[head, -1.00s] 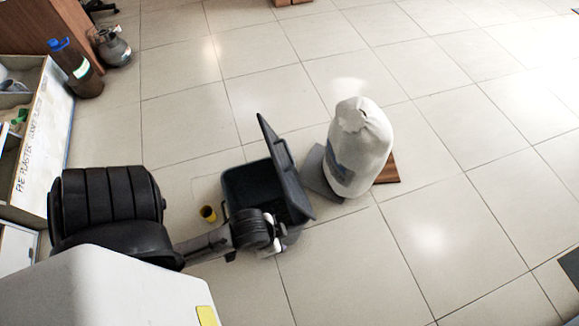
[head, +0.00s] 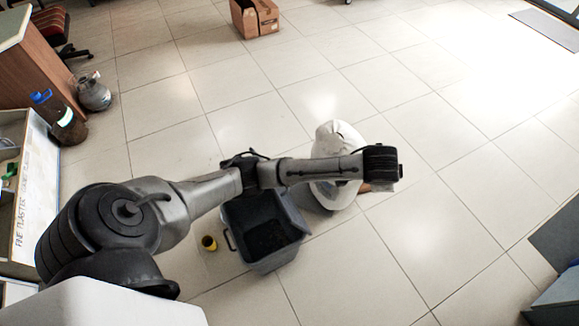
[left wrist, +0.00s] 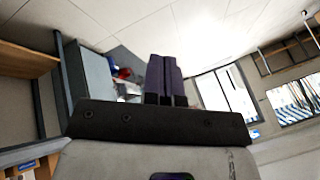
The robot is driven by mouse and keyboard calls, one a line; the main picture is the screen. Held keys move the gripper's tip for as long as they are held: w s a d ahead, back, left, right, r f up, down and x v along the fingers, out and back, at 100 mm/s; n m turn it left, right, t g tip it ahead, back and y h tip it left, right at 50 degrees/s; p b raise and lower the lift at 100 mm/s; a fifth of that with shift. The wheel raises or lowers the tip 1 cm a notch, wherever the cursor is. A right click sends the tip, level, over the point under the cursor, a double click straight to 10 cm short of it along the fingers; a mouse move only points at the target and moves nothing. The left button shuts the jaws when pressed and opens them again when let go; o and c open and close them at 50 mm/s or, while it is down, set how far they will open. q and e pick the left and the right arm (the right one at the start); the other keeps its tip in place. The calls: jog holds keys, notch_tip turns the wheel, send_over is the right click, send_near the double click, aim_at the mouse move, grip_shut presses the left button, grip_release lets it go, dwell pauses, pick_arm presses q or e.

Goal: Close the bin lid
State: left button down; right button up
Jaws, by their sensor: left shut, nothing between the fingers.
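The dark grey bin (head: 266,262) stands on the tiled floor. Its opening faces up and its dark inside shows, so it is open. The lid cannot be made out clearly; my left arm crosses over the bin's far side and may hide it. The arm reaches past the bin to the right, its wrist end in front of the white bag. The gripper's fingers cannot be made out in the head view. In the left wrist view my left gripper (left wrist: 165,80) has its dark fingers together with nothing between them. My right gripper is not in view.
A white bag (head: 335,135) stands right of the bin, partly behind my arm. A cardboard box (head: 254,18) lies far back. The floor at front right is mostly clear.

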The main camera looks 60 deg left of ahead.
pick_arm(q)
jog(key=s+a+f+n+g+y+p, duration=0.1)
jog(key=a+f+n+g, duration=0.15)
jog(key=a+g, duration=0.45)
jog(key=a+f+n+g+p, duration=0.1)
jog(key=a+f+g, duration=0.15)
jog(key=a, duration=0.75)
jog(key=s+a+f+n+g+h+b, duration=0.2)
jog(key=s+a+f+g, duration=0.2)
jog(key=s+f, duration=0.7)
jog(key=shift+s+n+h+b, duration=0.3)
jog(key=shift+s+n+b, duration=0.05)
jog(key=shift+s, duration=2.05)
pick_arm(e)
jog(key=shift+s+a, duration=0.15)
pick_arm(q)
jog(key=shift+r, duration=0.1)
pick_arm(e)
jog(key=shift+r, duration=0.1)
